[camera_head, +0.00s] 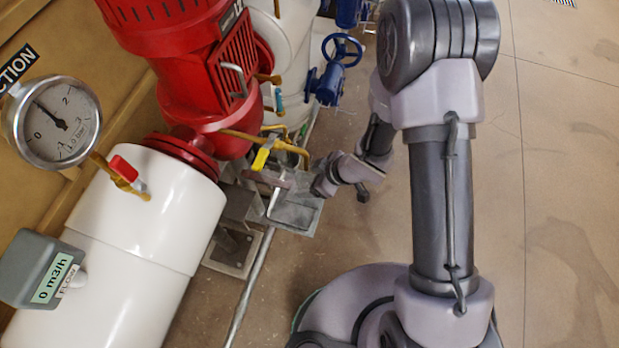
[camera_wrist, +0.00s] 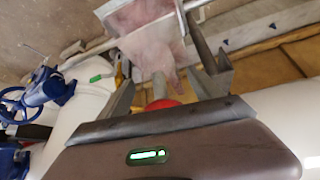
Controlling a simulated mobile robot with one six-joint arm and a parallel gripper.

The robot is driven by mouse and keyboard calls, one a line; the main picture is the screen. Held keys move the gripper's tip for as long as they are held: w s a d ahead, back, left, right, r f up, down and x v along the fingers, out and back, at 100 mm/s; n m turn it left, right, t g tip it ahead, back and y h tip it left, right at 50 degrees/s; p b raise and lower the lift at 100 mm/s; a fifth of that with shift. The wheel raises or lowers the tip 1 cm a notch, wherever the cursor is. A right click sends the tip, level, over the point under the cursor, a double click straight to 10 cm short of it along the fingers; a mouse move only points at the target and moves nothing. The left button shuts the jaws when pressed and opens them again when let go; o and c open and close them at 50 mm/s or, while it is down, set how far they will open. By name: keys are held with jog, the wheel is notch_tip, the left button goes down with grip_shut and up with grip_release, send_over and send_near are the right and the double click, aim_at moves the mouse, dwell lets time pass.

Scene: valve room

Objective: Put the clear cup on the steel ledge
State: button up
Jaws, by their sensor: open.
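The steel ledge (camera_head: 299,213) is a small grey plate below the red pump, left of my arm in the head view. I cannot make out the clear cup for sure in either view.
The red pump (camera_head: 200,80) and a yellow-handled valve (camera_head: 262,157) stand close behind my gripper. A large white pipe (camera_head: 140,215) with a gauge (camera_head: 52,122) fills the left. Blue handwheel valves (camera_head: 341,50) are at the back. The floor (camera_head: 560,180) on the right is clear.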

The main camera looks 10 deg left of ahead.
jog(key=w+d+r+m+t+h+p, duration=0.2)
jog(key=w+d+r+m+h, duration=0.15)
jog(key=d+r, duration=0.75)
jog(key=w+d+r+m+t+h+p, duration=0.3)
jog(key=d+r, duration=0.5)
jog(key=r, duration=0.7)
jog(key=s+d+r+m, duration=0.5)
jog(key=s+r+m, duration=0.4)
jog(key=r, duration=0.2)
jog(key=s+a+r+m+g+y, duration=0.1)
jog(key=s+a+r+m+y, duration=0.1)
jog(key=s, duration=0.7)
jog(key=a+r+m, duration=0.1)
jog(key=a+r, duration=0.1)
jog(key=a, duration=0.1)
jog(key=shift+s+a+r+m, duration=0.25)
jog(key=shift+s+r+m, duration=0.05)
jog(key=shift+r+m, duration=0.1)
